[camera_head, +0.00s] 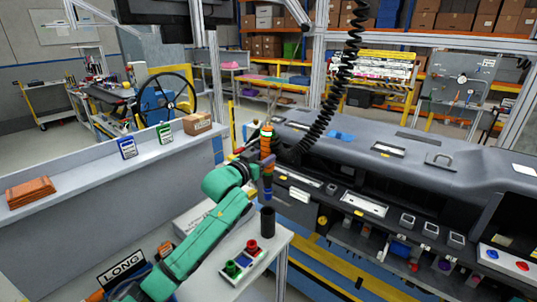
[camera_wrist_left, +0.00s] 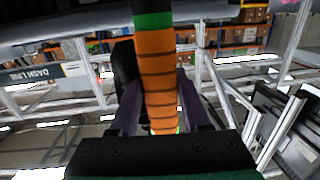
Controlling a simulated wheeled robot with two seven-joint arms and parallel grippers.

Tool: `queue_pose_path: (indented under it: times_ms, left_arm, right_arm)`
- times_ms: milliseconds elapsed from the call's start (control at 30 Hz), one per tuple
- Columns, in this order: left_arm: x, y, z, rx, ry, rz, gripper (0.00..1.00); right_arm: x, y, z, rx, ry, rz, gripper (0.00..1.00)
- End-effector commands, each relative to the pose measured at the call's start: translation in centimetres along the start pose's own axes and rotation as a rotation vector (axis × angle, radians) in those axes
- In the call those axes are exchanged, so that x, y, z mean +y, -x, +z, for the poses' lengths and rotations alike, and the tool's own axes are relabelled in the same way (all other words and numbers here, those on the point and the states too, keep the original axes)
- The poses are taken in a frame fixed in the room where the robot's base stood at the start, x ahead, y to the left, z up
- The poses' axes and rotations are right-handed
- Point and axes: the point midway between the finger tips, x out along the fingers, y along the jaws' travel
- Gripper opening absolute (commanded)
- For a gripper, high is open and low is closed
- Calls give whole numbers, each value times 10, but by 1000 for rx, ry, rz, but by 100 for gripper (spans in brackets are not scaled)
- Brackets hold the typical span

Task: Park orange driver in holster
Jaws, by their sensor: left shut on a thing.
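The black holster (camera_head: 267,221) is an upright tube at the back right corner of the small white table. The driver hangs above the holster, apart from it, with its tip over the tube's mouth area. My right gripper is not in view.
The grey dashboard module (camera_head: 400,175) lies to the right. A black coiled cable (camera_head: 338,80) hangs behind the driver.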

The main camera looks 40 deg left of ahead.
Motion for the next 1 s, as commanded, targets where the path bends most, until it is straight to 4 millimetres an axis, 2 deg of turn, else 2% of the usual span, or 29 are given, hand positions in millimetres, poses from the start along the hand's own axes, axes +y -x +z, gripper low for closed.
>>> queue_pose_path:
  times_ms: [233,1000]
  left_arm:
    - [0,1,-3,2,4,-3,0]
    - [1,-2,65,1,3,-3,0]
  right_arm:
    - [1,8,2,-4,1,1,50]
    - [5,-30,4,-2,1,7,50]
